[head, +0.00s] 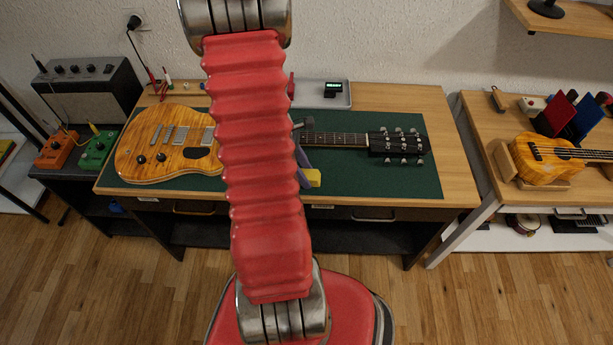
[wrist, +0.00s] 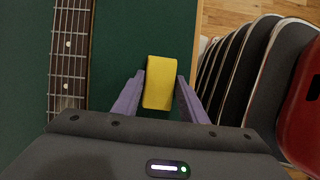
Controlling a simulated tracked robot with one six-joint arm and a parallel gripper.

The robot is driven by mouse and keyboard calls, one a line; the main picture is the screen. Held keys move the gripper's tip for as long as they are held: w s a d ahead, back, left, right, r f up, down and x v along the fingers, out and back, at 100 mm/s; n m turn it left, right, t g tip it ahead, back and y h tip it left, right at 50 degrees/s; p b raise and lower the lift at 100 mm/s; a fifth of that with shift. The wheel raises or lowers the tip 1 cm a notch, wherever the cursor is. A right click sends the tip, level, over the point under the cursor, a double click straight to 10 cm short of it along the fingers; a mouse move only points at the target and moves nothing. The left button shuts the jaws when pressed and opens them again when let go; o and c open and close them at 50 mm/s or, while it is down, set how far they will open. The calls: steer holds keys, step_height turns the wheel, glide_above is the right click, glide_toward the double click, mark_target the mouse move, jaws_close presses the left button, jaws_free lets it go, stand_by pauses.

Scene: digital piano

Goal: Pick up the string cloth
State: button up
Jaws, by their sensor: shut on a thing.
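The string cloth (wrist: 160,82) is a yellow folded piece in the wrist view, between the two purple fingers. My gripper (wrist: 161,88) is shut on it, over the green mat close to the bench's front edge. In the head view a yellow bit of the cloth (head: 314,177) shows just right of my red arm, beside my gripper (head: 305,168). The arm hides most of the gripper there. I cannot tell whether the cloth touches the mat.
An amber electric guitar (head: 165,145) lies on the green mat (head: 355,180) of the wooden bench (head: 440,170); its neck (wrist: 70,60) is left of the gripper. A grey tray (head: 340,97) is at the back. A ukulele (head: 550,158) rests on the right bench.

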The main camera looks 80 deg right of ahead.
steer(key=shift+c, duration=0.4)
step_height(320, 180, up, 10)
stand_by(0.6)
